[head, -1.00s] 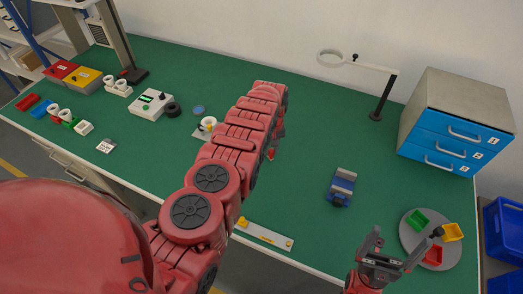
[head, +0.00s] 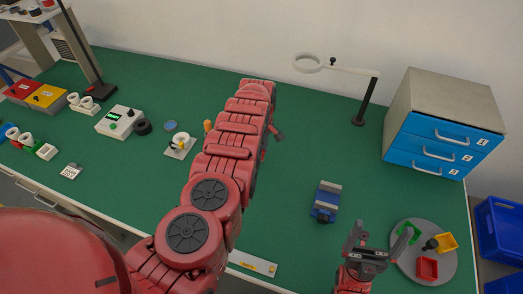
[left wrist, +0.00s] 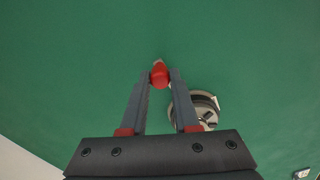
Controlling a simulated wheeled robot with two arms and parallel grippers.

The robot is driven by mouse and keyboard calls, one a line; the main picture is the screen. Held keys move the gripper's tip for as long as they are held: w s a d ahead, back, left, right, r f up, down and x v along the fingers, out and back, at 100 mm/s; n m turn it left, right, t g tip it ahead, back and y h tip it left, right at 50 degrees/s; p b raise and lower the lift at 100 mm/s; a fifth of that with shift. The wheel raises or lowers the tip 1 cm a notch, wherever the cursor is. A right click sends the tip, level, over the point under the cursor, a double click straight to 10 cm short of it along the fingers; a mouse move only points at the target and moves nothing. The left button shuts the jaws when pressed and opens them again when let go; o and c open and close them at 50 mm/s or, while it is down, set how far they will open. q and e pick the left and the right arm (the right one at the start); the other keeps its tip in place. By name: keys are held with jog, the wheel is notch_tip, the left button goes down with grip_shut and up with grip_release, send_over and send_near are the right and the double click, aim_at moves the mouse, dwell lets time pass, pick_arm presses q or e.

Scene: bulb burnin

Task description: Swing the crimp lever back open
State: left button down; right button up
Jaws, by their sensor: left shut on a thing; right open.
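In the left wrist view, my left gripper (left wrist: 157,84) is shut on a red knob (left wrist: 159,73), which I take to be the end of the crimp lever. A small pale tip shows just beyond the knob. A round grey and white device (left wrist: 207,97) sits beside the right finger and is partly hidden by it. In the head view, my left arm hides most of this spot; only a dark part of the left gripper and a bit of red show past the arm. My right gripper (head: 381,238) is open and empty above the front right of the table.
A grey round tray (head: 437,268) with coloured bins lies beside my right gripper. A blue and grey block (head: 325,201), a ring lamp (head: 308,63) and a drawer cabinet (head: 443,128) stand on the right. A small fixture with a yellow part (head: 181,145) and a meter box (head: 120,122) stand left.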

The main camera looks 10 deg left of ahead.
pick_arm(q)
jog(key=shift+w, duration=0.1)
dwell(0.3)
jog(key=c, duration=0.7)
grip_release()
jog(key=shift+o, duration=0.2)
notch_tip(320, 180, up, 17)
jog(key=p, duration=1)
jog(key=shift+r, duration=0.2)
jog(key=shift+f, duration=0.1)
